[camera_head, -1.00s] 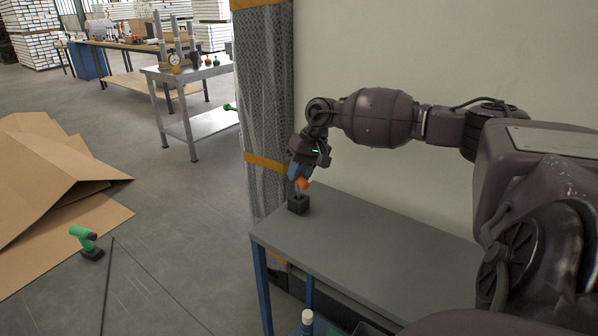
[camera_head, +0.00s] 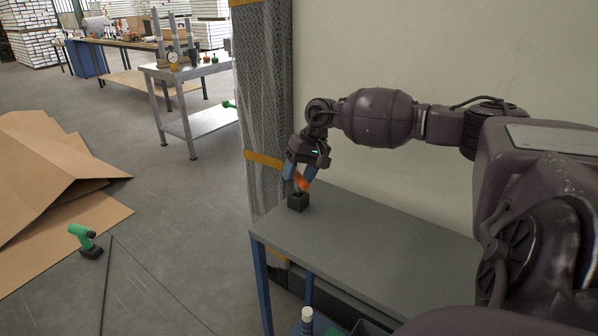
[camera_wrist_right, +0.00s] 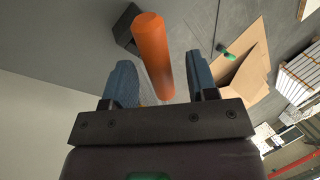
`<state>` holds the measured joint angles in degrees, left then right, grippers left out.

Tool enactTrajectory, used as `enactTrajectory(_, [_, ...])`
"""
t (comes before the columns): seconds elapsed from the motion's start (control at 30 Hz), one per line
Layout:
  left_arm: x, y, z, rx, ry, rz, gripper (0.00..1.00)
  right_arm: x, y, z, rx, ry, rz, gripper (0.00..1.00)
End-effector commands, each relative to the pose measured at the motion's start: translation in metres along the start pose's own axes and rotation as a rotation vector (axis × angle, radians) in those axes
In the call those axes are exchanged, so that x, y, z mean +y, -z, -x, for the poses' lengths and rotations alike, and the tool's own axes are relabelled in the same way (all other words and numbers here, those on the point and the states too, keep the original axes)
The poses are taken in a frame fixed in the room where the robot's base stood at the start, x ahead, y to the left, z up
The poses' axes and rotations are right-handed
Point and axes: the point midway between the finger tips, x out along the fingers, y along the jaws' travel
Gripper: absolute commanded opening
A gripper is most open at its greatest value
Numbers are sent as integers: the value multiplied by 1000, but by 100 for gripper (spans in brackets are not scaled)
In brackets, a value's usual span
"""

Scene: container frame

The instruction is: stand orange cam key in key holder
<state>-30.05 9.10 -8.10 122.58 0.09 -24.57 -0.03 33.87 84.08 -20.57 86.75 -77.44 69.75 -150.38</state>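The orange cam key (camera_head: 303,183) stands at the black key holder (camera_head: 298,203), its lower end at the holder's top. How deep it sits is hidden. The holder rests near the far left corner of the grey table. My right gripper (camera_head: 297,178) is just above, pointing down, with its blue fingers spread around the key. In the right wrist view the orange key (camera_wrist_right: 154,55) lies between the two open fingers (camera_wrist_right: 162,80), with a gap on both sides. The dark holder (camera_wrist_right: 124,28) shows behind it. My left gripper is out of view.
The grey table top (camera_head: 370,240) is clear to the right of the holder. A wall stands behind it and a mesh-covered column (camera_head: 265,100) at its far left. A green drill (camera_head: 84,240) and cardboard (camera_head: 60,190) lie on the floor at left.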

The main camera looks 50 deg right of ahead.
Motion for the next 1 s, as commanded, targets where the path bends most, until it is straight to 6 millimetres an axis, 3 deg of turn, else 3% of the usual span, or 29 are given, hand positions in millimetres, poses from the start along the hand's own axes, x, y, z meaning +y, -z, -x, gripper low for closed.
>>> enactTrajectory(0.33, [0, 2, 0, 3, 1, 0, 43, 0, 0, 0, 0, 0, 0, 53])
enactTrajectory(0.6, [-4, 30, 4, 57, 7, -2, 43, -1, 0, 54, 6, 0, 1, 53])
enactTrajectory(0.8, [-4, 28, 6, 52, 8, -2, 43, -1, 0, 87, 4, 0, 0, 53])
enactTrajectory(1.0, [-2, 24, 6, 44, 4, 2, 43, 0, 0, 105, 1, 0, 0, 53])
